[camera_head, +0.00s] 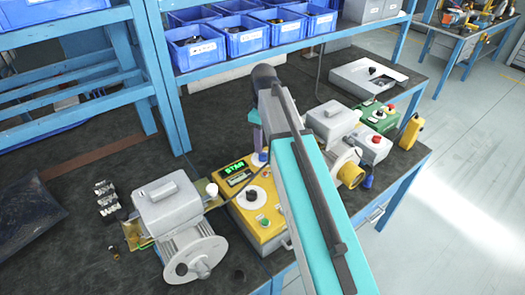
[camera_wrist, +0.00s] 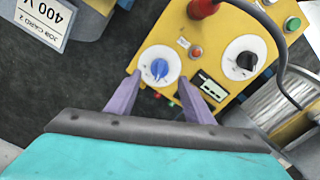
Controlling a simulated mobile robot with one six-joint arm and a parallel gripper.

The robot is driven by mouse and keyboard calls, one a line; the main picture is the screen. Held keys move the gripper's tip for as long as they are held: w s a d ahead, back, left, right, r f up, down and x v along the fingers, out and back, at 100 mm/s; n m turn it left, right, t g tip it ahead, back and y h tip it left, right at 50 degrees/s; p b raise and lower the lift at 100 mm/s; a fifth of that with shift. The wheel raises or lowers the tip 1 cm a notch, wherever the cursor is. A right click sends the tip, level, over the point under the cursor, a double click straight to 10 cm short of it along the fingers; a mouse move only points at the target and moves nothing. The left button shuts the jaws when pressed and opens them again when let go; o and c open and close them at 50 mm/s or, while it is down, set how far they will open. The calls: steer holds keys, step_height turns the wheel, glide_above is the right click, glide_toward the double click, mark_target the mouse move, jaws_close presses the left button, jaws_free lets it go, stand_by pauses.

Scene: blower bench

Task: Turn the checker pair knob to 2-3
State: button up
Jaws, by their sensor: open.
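The yellow checker box (camera_head: 243,213) stands on the bench, partly hidden behind my arm in the head view. In the wrist view its yellow panel (camera_wrist: 214,89) carries a blue knob (camera_wrist: 159,69) on a white dial and a black knob (camera_wrist: 246,61) on another white dial. The dial labels are too small to read, so I cannot tell which is the pair knob or its setting. My gripper (camera_wrist: 161,80) is open, its two purple fingers reaching toward the blue knob, which shows between the fingertips. Contact cannot be told.
A grey motor with a reel (camera_head: 190,258) stands left of the checker. A second grey unit (camera_head: 333,120) and a green box (camera_head: 377,116) are at its right. A dark cable (camera_wrist: 292,72) curves past the panel. Blue bins (camera_head: 240,38) sit on the shelf behind.

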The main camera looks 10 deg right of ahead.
mark_target(263, 156)
steer(key=shift+f+p, duration=0.65)
steer(key=shift+f, duration=2.25)
